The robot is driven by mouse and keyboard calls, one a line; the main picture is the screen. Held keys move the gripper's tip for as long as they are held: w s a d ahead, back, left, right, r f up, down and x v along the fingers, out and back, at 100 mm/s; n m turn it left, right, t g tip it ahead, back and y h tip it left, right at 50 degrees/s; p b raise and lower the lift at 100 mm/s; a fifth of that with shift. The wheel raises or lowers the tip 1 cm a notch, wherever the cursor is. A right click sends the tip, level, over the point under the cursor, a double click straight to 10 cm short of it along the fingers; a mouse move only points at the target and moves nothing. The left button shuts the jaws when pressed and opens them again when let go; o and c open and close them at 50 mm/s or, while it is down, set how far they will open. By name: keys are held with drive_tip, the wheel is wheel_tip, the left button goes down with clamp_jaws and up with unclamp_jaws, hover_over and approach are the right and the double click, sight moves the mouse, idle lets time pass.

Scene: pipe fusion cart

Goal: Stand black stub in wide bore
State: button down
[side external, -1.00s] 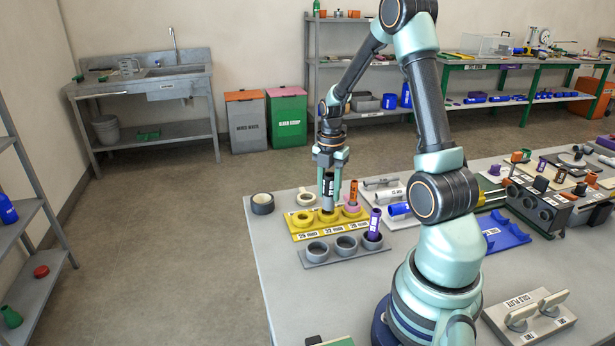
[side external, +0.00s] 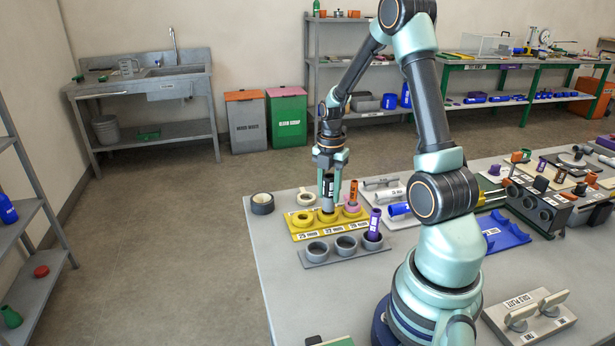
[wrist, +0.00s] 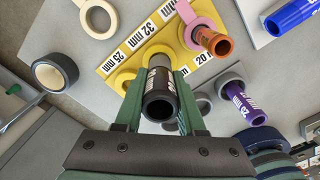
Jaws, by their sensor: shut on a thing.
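The black stub (side external: 327,189), with a white label, is upright in my gripper (side external: 330,180). In the wrist view the stub (wrist: 159,100) shows its open top end between the two green fingers (wrist: 160,105), which are shut on it. The yellow block (side external: 340,229) has three bores; labels reading 25 mm, 32 mm and 20 mm show in the wrist view on the yellow block (wrist: 122,63). The stub's lower end is at the middle bore, the one by the 32 mm label. How deep it sits is hidden.
An orange stub (side external: 353,192) with a pink ring stands at the yellow block's right bore. A grey three-ring block (side external: 330,257) lies in front, with a purple stub (side external: 374,224) in its right ring. Tape rolls (side external: 262,204) lie left; clear table lies front left.

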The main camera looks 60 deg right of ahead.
drive_tip(key=shift+f, duration=1.4)
idle(0.4)
drive_tip(key=shift+c, duration=2.1)
unclamp_jaws()
drive_tip(key=shift+r, duration=0.1)
wheel_tip(320, 180, up, 11)
drive_tip(key=shift+r, duration=0.2)
drive_tip(key=shift+a+r, duration=0.1)
drive_tip(key=shift+r, duration=0.15)
drive_tip(key=a+r+m+t, duration=0.2)
drive_tip(key=a+r+m, duration=0.2)
drive_tip(key=a+m, duration=0.5)
drive_tip(key=s+a+r+m+t, duration=0.1)
drive_tip(key=a+r+m+t, duration=0.2)
drive_tip(key=a+m, duration=0.6)
drive_tip(key=a+r, duration=0.2)
drive_tip(key=a, duration=0.4)
drive_tip(key=shift+s+t, duration=0.3)
